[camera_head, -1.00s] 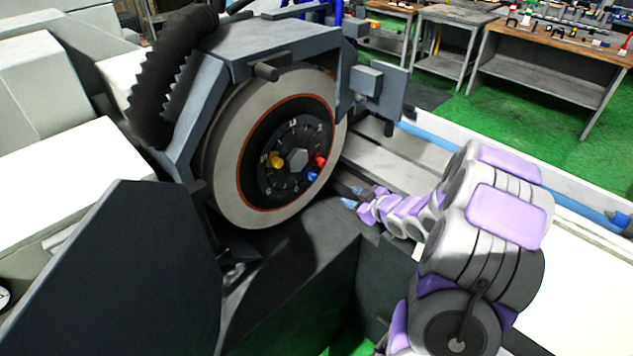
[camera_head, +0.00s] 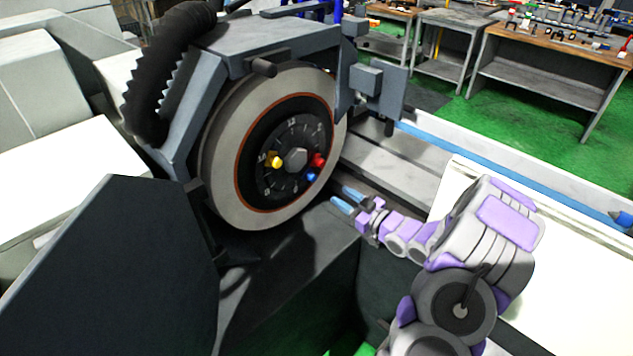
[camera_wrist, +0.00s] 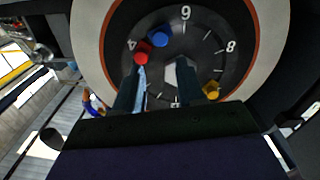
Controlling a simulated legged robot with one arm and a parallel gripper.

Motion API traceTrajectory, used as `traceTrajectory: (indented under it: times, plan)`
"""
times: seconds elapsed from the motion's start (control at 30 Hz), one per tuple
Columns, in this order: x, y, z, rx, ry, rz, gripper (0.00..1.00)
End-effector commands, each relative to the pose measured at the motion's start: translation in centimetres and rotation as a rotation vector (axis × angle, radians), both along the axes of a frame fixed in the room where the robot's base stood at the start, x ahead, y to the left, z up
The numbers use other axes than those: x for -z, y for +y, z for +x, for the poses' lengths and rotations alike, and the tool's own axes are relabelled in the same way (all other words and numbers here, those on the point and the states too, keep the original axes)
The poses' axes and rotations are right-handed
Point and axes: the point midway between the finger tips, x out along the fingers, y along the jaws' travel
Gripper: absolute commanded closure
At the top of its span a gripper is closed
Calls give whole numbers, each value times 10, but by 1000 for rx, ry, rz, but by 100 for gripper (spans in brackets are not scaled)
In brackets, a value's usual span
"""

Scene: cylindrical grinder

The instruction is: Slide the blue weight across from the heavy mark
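The blue weight (camera_head: 311,177) is a small knob on the lower right of the wheel's black dial (camera_head: 270,183), just below the red weight (camera_head: 318,160). The yellow weight (camera_head: 277,161) is on the dial's left side. My gripper (camera_head: 346,199) is right of and below the blue weight, apart from it. In the wrist view its fingers (camera_wrist: 163,68) are spread and empty, with the blue weight beyond their tips. I cannot tell which mark is the heavy one.
The grey grinding wheel (camera_head: 222,177) surrounds the dial, with a hex nut (camera_head: 297,159) at its centre. A guard housing (camera_head: 265,45) arches over it. A dark machine block (camera_head: 110,270) stands at the lower left. A grey bracket (camera_head: 377,88) hangs at the upper right.

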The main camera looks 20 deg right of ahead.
Motion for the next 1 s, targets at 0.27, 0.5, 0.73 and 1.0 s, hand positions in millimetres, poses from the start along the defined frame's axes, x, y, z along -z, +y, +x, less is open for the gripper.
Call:
traceTrajectory:
  times: [0.27, 0.5, 0.73, 1.0]
  plan:
    - [1, 15, 39, -4, 0, -5, 61]
    - [1, 28, 71, -5, 0, -4, 61]
    - [1, 35, 97, -1, 1, -4, 61]
    - [0, 40, 108, -1, 2, -2, 61]
